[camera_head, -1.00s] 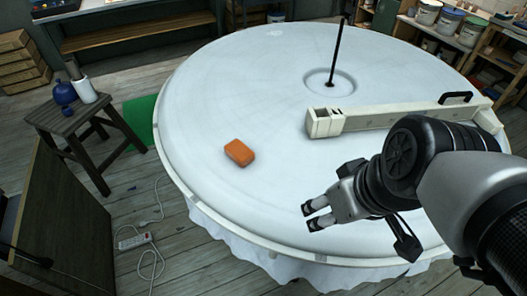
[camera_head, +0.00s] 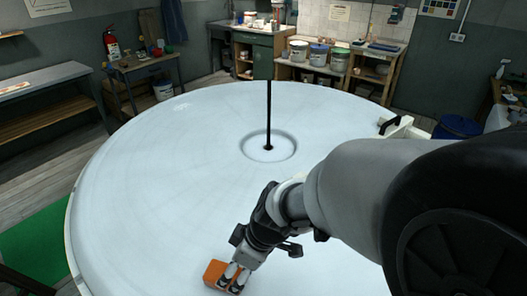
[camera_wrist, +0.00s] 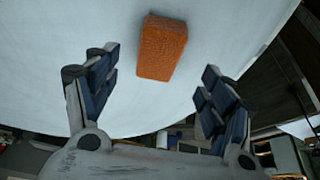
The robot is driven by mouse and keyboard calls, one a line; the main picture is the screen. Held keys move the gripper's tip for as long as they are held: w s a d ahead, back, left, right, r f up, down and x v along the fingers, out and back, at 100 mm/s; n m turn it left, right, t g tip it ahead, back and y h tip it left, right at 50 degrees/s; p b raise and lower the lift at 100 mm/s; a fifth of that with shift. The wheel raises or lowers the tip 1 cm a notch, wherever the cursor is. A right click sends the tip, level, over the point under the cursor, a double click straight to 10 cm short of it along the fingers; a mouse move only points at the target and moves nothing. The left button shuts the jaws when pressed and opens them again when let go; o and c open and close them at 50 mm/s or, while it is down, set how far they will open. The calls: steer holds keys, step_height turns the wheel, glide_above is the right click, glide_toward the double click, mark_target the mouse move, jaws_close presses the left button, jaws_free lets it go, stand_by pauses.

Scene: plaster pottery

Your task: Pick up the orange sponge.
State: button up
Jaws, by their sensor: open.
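The orange sponge (camera_head: 214,273) is a small block lying on the large round white table (camera_head: 150,190), near its front edge. My gripper (camera_head: 231,279) is at the sponge in the head view and covers part of it. In the wrist view the gripper (camera_wrist: 158,85) is open, with its two dark-padded fingers spread wide. The sponge (camera_wrist: 162,48) shows between and beyond the fingertips there, with a clear gap on both sides. Neither finger visibly touches it.
A thin black rod (camera_head: 268,115) stands upright at the table's centre inside a shallow ring. A cream-coloured beam with a black handle (camera_head: 389,126) lies at the table's right, mostly hidden by my arm. The table's left side is clear.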

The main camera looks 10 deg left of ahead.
steer(key=x, duration=0.3)
steer(key=shift+b, duration=0.3)
steer(key=b+x, duration=0.2)
steer(key=x, duration=0.3)
steer(key=shift+f, duration=0.1)
steer(key=shift+c, duration=0.6)
steer(key=c, duration=0.8)
steer(key=shift+c, duration=0.2)
step_height(320, 180, up, 20)
steer(key=p, duration=0.7)
steer(key=shift+p, duration=0.35)
